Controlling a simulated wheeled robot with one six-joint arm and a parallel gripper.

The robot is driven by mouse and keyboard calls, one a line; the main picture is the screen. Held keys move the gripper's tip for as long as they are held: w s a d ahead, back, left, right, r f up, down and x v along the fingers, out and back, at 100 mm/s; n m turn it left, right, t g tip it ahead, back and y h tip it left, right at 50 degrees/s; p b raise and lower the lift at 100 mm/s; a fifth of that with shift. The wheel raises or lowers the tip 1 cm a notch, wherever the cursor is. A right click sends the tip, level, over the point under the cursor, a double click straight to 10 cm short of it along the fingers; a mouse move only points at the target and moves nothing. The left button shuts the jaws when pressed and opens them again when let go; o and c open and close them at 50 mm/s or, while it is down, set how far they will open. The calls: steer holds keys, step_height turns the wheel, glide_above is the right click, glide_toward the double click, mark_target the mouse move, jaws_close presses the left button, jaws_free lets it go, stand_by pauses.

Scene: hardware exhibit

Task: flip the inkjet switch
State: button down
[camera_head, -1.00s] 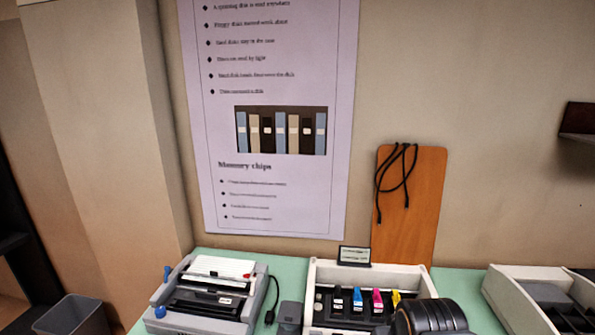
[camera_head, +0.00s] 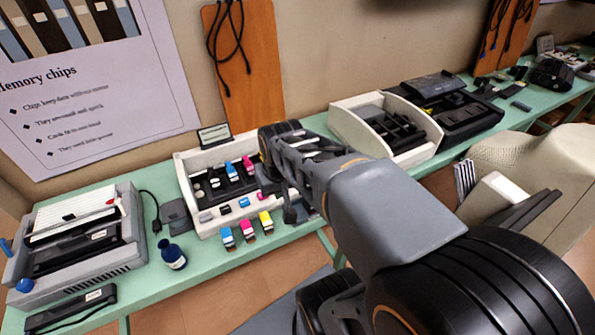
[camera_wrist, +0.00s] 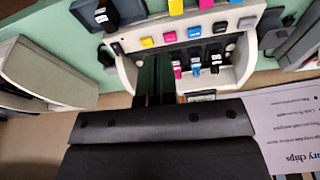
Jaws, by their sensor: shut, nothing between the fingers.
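The inkjet printer (camera_head: 200,165) is a white open tray with black, blue, pink and yellow cartridges, on the green table. The wrist view shows the same printer (camera_wrist: 127,72) upside down. A small dark piece (camera_wrist: 117,48) on its front panel may be the switch; I cannot tell which way it is set. My gripper (camera_head: 294,212) is over the printer's right part, and my arm hides that end in the head view. In the wrist view my gripper (camera_wrist: 154,72) is shut and empty, its dark fingers over the printer's interior. Contact cannot be told.
A grey printer (camera_head: 80,235) stands left, with a blue bottle (camera_head: 172,254) between. Colour cartridges (camera_head: 247,229) line the inkjet's front. A small sign (camera_head: 214,135) stands behind it. Another white machine (camera_head: 372,125) is to the right. An orange board (camera_head: 245,70) leans on the wall.

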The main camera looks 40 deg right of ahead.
steer(key=w+d+f+b, duration=0.1)
steer(key=w+d+f, duration=0.1)
steer(key=w+d, duration=0.4)
steer(key=w+d+f+b, duration=0.1)
steer(key=w+d+b, duration=0.1)
steer(key=w+d, duration=0.4)
steer(key=d, duration=0.5)
steer(key=shift+d+f+n+g, duration=0.25)
steer(key=shift+f+n+g, duration=0.05)
steer(key=shift+f, duration=0.05)
steer(key=shift+f, duration=0.1)
steer(key=w+f, duration=0.1)
steer(key=f, duration=0.8)
steer(key=w+f, duration=0.1)
steer(key=f, duration=0.3)
steer(key=shift+w+d+f+p, duration=0.15)
steer(key=shift+w+f+p, duration=0.15)
